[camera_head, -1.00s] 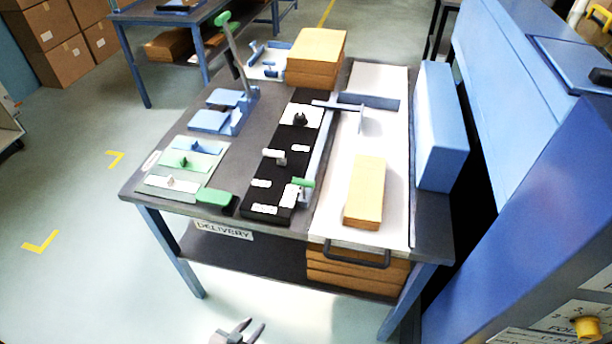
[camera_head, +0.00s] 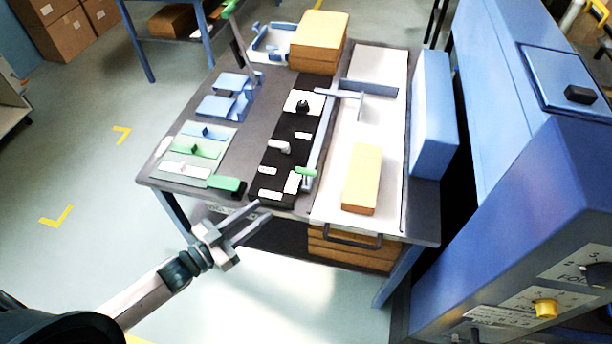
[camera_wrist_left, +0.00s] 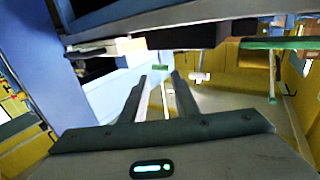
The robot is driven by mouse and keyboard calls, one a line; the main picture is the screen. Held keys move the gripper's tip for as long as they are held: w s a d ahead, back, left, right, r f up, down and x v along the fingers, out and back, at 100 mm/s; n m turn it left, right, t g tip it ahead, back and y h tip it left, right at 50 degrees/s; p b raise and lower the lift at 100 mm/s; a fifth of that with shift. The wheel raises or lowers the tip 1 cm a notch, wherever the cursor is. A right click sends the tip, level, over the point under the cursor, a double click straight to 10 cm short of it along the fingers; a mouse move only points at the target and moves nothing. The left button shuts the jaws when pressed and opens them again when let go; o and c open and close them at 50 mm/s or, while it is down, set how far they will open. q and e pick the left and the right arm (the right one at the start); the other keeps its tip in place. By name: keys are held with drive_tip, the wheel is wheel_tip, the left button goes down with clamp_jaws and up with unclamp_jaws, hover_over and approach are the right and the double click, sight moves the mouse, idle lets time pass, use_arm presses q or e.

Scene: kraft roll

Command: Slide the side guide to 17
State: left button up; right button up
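The side guide looks to be the long grey rail (camera_head: 319,142) along the right edge of a black panel (camera_head: 273,170). A green lever (camera_head: 306,172) sits at its near end. White labels lie on the panel, but their numbers are too small to read. A crossbar (camera_head: 339,94) stands at the rail's far end. My left gripper (camera_head: 265,209) is open and empty, in front of the table's near edge and apart from the lever. Its two parallel fingers also show apart in the left wrist view (camera_wrist_left: 158,88). My right gripper is not in view.
A wooden block (camera_head: 362,180) lies on the white bed (camera_head: 330,207) right of the rail. A black handle (camera_head: 353,240) juts from the near edge. A green grip (camera_head: 227,184) lies left of the panel. The blue machine (camera_head: 510,170) walls off the right side.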

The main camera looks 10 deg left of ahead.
sight(306, 184)
use_arm(q)
drive_tip(key=shift+w, duration=0.1)
drive_tip(key=p+x, duration=0.4)
drive_tip(key=x, duration=1.1)
drive_tip(key=shift+w+d+p, duration=0.25)
drive_tip(key=shift+w+p, duration=0.05)
drive_tip(key=shift+p, duration=0.05)
drive_tip(key=shift+w+d+f, duration=0.1)
drive_tip(key=shift+w+d, duration=0.3)
drive_tip(key=shift+w, duration=0.2)
clamp_jaws()
